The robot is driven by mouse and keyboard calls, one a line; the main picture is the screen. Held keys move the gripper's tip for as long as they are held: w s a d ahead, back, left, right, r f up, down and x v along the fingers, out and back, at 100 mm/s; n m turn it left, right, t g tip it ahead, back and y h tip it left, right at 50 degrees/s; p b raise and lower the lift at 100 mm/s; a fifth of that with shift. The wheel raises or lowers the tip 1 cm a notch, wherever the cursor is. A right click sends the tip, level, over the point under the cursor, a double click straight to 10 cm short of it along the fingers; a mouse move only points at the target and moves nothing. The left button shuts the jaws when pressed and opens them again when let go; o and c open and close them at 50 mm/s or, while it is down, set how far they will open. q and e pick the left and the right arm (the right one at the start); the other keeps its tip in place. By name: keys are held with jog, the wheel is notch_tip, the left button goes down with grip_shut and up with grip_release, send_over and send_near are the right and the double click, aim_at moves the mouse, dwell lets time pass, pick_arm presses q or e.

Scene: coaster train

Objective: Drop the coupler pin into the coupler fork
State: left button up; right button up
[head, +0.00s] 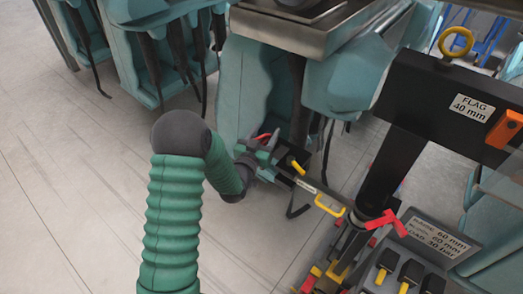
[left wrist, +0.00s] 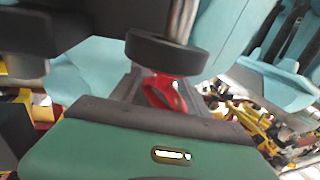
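My left gripper (head: 264,148) is at the end of the green sleeved arm, beside a dark coupler bar under the train's end. A small red part (head: 263,137) shows at its fingertips; it may be the coupler pin's handle. The left wrist view shows a curved red part (left wrist: 166,93) just past my green gripper body (left wrist: 165,150). Above it is a metal rod (left wrist: 182,20) with a thick black collar (left wrist: 167,53). I cannot tell whether the fingers hold the red part. The coupler fork is not clearly made out. My right gripper is out of view.
Yellow handles (head: 330,208) sit along the dark bar. A black stand (head: 390,180) with "FLAG 40 mm" label (head: 472,107) and a grey labelled panel (head: 440,238) are at right. Teal train bodies (head: 245,85) are behind. The tiled floor (head: 70,200) at left is clear.

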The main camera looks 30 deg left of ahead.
pick_arm(q)
jog(key=shift+d+r, duration=0.15)
jog(key=shift+d, duration=0.35)
grip_shut()
jog(key=shift+a, duration=0.35)
jog(key=shift+d, duration=0.2)
